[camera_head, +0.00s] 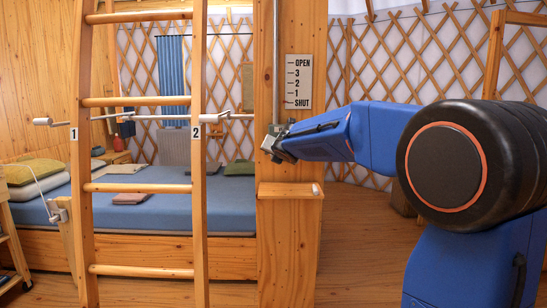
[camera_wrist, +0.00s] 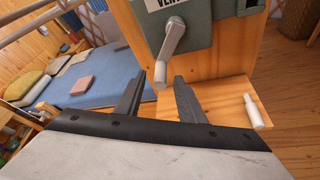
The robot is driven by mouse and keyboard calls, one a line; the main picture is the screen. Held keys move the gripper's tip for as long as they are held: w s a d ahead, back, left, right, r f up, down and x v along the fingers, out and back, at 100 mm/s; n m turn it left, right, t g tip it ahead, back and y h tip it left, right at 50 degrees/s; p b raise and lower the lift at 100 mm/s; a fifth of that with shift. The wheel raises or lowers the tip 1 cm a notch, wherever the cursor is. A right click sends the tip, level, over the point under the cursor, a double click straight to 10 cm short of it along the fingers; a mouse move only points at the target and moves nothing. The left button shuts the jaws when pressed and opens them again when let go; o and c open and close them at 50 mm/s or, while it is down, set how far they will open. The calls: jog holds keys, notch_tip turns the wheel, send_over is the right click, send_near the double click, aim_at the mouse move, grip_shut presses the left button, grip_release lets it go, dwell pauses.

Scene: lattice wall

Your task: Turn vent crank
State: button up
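The vent crank (camera_wrist: 173,40) is a grey metal arm on a green-grey box (camera_wrist: 206,22) with a partly cut-off "VE..." label. Its pale handle (camera_wrist: 161,74) hangs at the lower end of the arm. My gripper (camera_wrist: 158,84) is open, with its two dark fingers on either side of the space just below the handle. I cannot tell whether either finger touches it. In the head view my gripper (camera_head: 276,148) is at the wooden post and hides most of the box and crank. A scale plate (camera_head: 299,81) on the post reads OPEN, 3, 2, 1, SHUT.
A small wooden shelf (camera_head: 290,190) with a white peg (camera_head: 316,189) sits below the box. A ladder (camera_head: 139,186) stands at the left, with rods and white handles by labels 1 and 2. A blue bed (camera_head: 160,178) lies behind it.

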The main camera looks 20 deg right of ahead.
jog(key=v, duration=1.3)
jog(key=shift+s, duration=0.25)
jog(key=shift+a, duration=0.1)
